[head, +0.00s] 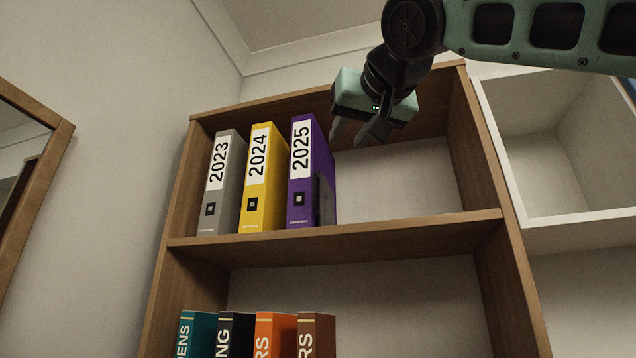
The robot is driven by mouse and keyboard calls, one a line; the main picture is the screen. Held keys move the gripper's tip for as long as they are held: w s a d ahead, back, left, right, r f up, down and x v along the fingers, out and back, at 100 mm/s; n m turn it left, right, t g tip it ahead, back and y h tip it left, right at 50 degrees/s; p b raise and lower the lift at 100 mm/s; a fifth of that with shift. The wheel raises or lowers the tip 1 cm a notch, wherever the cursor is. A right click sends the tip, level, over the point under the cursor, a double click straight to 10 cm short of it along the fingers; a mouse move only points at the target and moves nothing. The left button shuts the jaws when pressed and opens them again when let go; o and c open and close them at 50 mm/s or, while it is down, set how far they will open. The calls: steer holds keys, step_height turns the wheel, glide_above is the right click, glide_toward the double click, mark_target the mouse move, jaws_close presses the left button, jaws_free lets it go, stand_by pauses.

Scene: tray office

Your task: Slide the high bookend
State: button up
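The high bookend (326,201) is a dark upright plate on the upper shelf of the wooden bookcase. It stands against the right side of the purple 2025 binder (300,200), and its base is hard to make out. My gripper (349,142) is above and slightly to the right of the bookend, in front of the upper compartment. Its two dark fingers point down and are apart, with nothing between them. It does not appear to touch the bookend or the binders.
A yellow 2024 binder (257,205) and a grey 2023 binder (217,210) stand left of the purple one. The upper shelf (410,226) is clear to the right. Several books stand on the lower shelf. A white open cabinet (568,218) is at the right.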

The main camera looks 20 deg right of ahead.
steer(key=w+p, duration=0.8)
steer(key=w, duration=0.9)
steer(key=shift+d, duration=0.35)
jaws_close()
